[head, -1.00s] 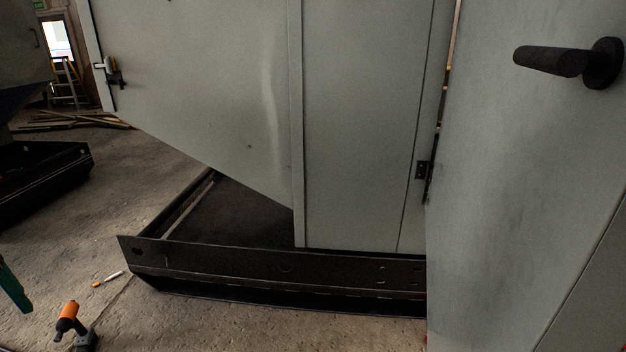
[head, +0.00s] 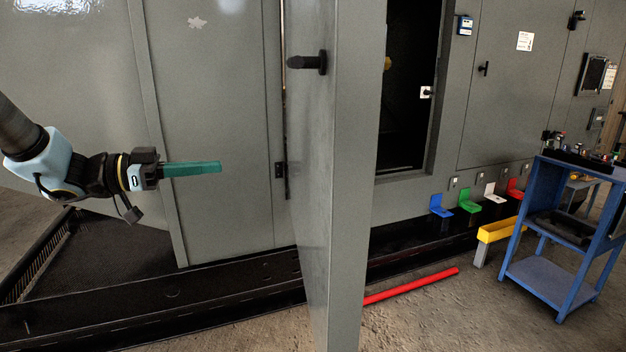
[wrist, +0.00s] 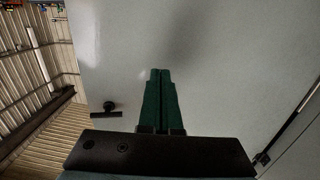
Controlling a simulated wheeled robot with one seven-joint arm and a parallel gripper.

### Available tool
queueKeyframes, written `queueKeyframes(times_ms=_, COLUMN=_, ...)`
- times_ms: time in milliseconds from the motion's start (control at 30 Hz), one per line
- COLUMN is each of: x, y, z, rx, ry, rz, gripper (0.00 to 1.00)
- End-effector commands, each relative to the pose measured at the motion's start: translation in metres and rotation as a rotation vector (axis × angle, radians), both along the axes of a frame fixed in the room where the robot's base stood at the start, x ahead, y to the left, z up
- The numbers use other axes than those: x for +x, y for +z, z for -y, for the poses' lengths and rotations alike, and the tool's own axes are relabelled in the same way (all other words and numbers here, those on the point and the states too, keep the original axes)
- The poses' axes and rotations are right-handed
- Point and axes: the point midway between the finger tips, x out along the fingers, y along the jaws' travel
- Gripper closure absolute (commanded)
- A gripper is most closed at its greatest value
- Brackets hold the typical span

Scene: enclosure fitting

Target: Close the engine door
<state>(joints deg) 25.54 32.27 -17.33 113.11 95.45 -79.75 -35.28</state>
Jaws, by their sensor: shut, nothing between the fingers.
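The engine door (head: 350,190) is a tall grey panel that stands open in the head view, swung out from the enclosure and seen nearly edge-on. A black lever handle (head: 308,62) is on its left-hand face. The dark doorway (head: 408,90) shows to the right of the door. My gripper (head: 217,167) is left of the door and lower than the handle, its green fingers shut, empty and pointing right. In the wrist view the shut fingers (wrist: 160,72) point at a broad grey panel with a black handle (wrist: 108,108) at left. I cannot tell whether they touch it.
A blue cart (head: 565,235) stands at the right. A red bar (head: 412,286) lies low beside the door. Concrete floor is clear at the front right.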

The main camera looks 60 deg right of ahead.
Motion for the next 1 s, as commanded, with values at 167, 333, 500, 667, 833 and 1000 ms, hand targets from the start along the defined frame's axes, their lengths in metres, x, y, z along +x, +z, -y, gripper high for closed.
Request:
queueKeyframes(times_ms=167, x=-0.027, y=0.003, z=-0.007, rx=-0.018, ry=-0.154, rz=-0.041, gripper=1.0)
queueKeyframes(times_ms=333, x=-0.041, y=0.006, z=0.004, rx=-0.018, ry=-0.163, rz=-0.042, gripper=1.0)
queueKeyframes(times_ms=500, x=-0.066, y=0.007, z=0.026, rx=-0.018, ry=-0.162, rz=-0.044, gripper=1.0)
queueKeyframes(times_ms=667, x=-0.09, y=0.007, z=0.048, rx=-0.017, ry=-0.162, rz=-0.043, gripper=1.0)
queueKeyframes(times_ms=833, x=-0.112, y=0.007, z=0.069, rx=-0.018, ry=-0.159, rz=-0.042, gripper=1.0)
queueKeyframes(times_ms=1000, x=-0.126, y=0.005, z=0.081, rx=-0.018, ry=-0.157, rz=-0.041, gripper=1.0)
